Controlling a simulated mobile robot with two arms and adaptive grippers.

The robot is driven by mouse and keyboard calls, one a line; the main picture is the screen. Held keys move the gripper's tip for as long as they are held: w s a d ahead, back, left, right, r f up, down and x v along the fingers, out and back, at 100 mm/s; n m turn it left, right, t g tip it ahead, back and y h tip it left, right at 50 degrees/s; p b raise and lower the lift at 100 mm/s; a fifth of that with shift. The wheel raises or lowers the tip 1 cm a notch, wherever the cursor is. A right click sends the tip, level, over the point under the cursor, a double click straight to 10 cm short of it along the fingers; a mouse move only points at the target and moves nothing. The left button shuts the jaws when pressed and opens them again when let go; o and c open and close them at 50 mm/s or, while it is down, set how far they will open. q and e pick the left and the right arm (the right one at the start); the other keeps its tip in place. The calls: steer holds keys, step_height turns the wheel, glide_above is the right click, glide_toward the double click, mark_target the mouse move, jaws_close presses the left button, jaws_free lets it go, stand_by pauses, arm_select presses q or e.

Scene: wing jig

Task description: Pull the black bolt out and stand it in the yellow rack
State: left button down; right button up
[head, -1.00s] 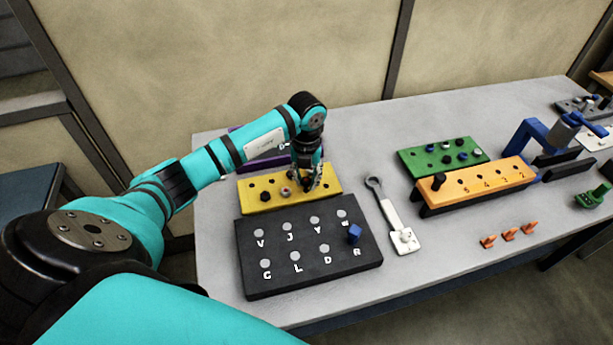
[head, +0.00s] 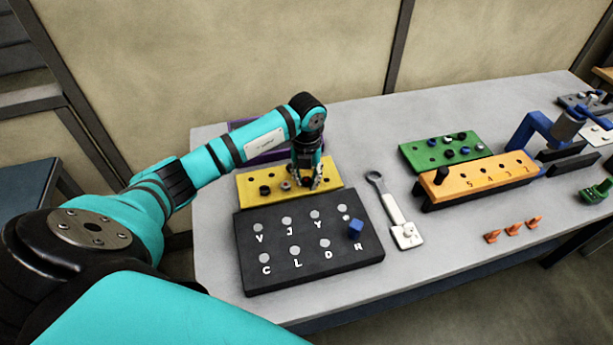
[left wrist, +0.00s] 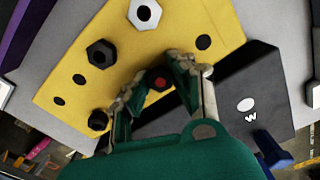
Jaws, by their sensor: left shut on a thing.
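The yellow rack (head: 248,180) lies behind the black lettered plate (head: 312,278). It holds a dark bolt (head: 265,190) and a silver one (head: 286,185). In the left wrist view, the yellow rack (left wrist: 185,25) shows a silver hex head (left wrist: 145,14), two black hex heads (left wrist: 101,53) (left wrist: 97,120) and empty holes. My left gripper (head: 307,186) is over the right part of the rack. It is shut on a dark bolt with a reddish centre on top (left wrist: 160,82). The bolt's lower end is hidden, so I cannot tell whether it is in a hole.
A blue bolt (head: 355,229) stands in the black plate near R. A wrench-like tool (head: 390,205) lies to its right. Farther right are a green rack (head: 420,155), an orange rack (head: 490,182) and small orange pieces (head: 512,229). A purple tray (head: 262,158) sits behind the yellow rack.

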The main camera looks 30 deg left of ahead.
arm_select(q)
steer(key=c, duration=1)
jaws_free()
steer(key=shift+c, duration=0.2)
steer(key=shift+r, duration=0.1)
step_height(320, 180, up, 19)
steer(key=p, duration=0.5)
